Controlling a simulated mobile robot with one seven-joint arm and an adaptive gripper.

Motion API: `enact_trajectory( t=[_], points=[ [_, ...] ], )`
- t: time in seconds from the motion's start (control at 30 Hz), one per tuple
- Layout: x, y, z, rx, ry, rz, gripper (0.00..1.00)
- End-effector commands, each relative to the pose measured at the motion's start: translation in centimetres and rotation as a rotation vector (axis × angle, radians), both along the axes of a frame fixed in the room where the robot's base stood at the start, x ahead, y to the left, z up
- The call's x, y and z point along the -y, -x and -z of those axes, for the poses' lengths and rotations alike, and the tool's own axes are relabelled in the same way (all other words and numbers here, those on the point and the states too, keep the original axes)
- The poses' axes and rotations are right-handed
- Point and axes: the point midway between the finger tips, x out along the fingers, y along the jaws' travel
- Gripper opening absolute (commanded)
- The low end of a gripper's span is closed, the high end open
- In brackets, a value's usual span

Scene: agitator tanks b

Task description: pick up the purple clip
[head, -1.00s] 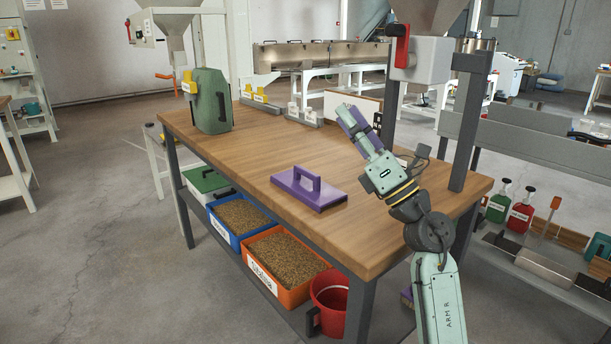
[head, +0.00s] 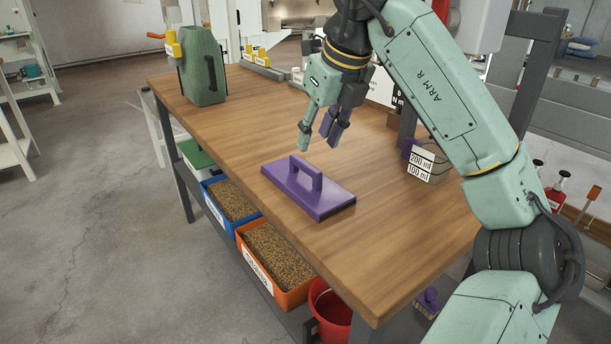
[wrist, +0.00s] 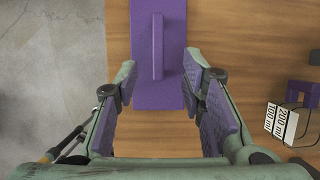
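A small purple piece (head: 408,149), which looks like the purple clip, is at the right of the table beside white tags marked 200 ml and 100 ml (head: 424,162). My gripper (head: 319,143) is open and empty above the table, to the left of this piece. Its fingers have purple pads. A flat purple block with an upright handle (head: 309,190) lies just in front of and below the fingers.
The wooden table (head: 400,230) is clear between the purple block and the tags. A green canister (head: 205,65) stands at its back left. A dark post (head: 520,75) rises at the right. Grain bins (head: 280,258) and a red bucket (head: 333,310) are below.

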Motion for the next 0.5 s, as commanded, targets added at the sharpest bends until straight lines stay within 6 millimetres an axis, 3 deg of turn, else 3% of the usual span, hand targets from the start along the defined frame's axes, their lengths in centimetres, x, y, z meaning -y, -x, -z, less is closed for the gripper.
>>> enact_trajectory(
  t=[0.1, 0.5],
  points=[
    [-0.5, -0.6, 1.8, 0.000, -0.004, -0.003, 0.37],
    [-1.8, -2.0, 5.6, -0.002, -0.006, -0.006, 0.37]
  ],
)
